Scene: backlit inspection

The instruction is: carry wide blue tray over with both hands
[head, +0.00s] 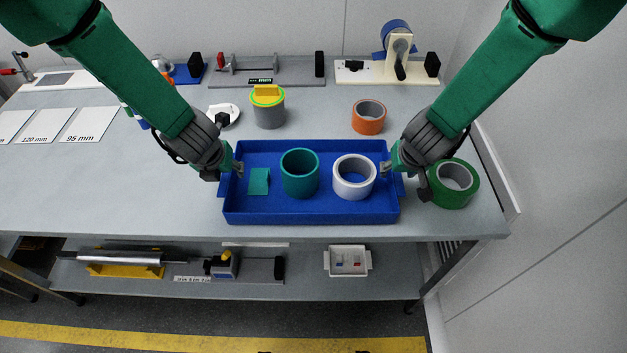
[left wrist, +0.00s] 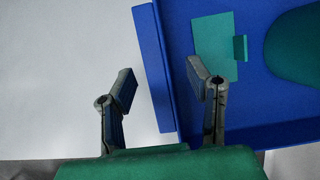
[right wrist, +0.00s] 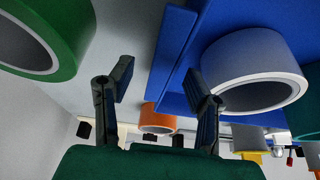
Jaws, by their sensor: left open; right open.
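The wide blue tray (head: 310,215) lies on the grey table near its front edge. In it are a teal square piece (head: 259,182), a teal cylinder (head: 300,174) and a white ring (head: 353,178). My left gripper (head: 236,168) is at the tray's left end; in the left wrist view its open fingers (left wrist: 165,90) stand either side of the tray's side wall and flange. My right gripper (head: 388,168) is at the right end; in the right wrist view its open fingers (right wrist: 160,85) straddle the tray's edge (right wrist: 172,62). I cannot tell whether any finger touches the tray.
A green tape roll (head: 453,184) stands close by my right gripper. An orange ring (head: 368,117), a grey cylinder with a yellow top (head: 268,108) and a white disc (head: 226,114) are behind the tray. Fixtures line the back; white cards (head: 88,124) lie left. The front-left table is clear.

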